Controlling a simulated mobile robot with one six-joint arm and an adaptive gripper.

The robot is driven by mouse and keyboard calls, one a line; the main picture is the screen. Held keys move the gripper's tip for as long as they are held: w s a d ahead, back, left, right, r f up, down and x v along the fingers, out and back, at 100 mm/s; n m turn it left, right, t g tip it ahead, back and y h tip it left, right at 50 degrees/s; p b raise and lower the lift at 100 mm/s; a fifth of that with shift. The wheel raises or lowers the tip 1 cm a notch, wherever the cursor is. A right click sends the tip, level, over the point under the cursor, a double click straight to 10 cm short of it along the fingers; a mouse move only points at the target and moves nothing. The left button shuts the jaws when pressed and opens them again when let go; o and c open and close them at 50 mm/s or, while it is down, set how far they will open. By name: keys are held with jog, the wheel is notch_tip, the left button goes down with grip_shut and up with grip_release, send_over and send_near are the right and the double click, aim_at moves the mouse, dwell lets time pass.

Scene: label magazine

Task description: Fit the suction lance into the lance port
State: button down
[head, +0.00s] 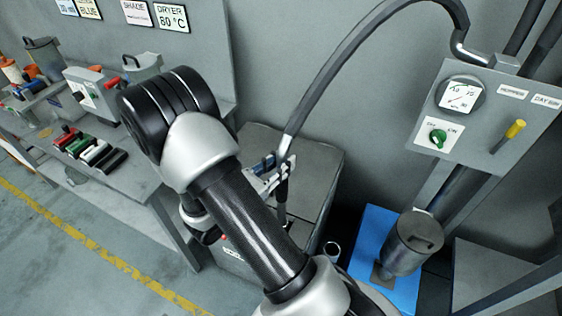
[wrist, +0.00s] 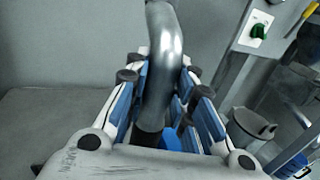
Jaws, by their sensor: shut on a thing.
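The suction lance (head: 285,146) hangs from a thick grey hose (head: 340,62). Its bent metal tube (wrist: 161,75) fills the space between my fingers in the wrist view. My gripper (head: 273,172) is shut on the lance, with blue finger pads on both sides of it. A dark lower part of the lance (head: 281,192) shows below the fingers, above or in front of a grey box (head: 318,160). My arm hides much of the box and the lance's lower end.
A control panel (head: 490,118) with a gauge, green knob and yellow lever stands at right. A bench (head: 120,172) with coloured items is at left. The wall is close behind.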

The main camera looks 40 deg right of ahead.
jog(key=shift+f+b, duration=0.7)
jog(key=shift+f, duration=0.35)
jog(key=c, duration=1.3)
grip_release()
jog(key=shift+f, duration=0.1)
jog(key=s+a, duration=0.1)
jog(key=a, duration=1.1)
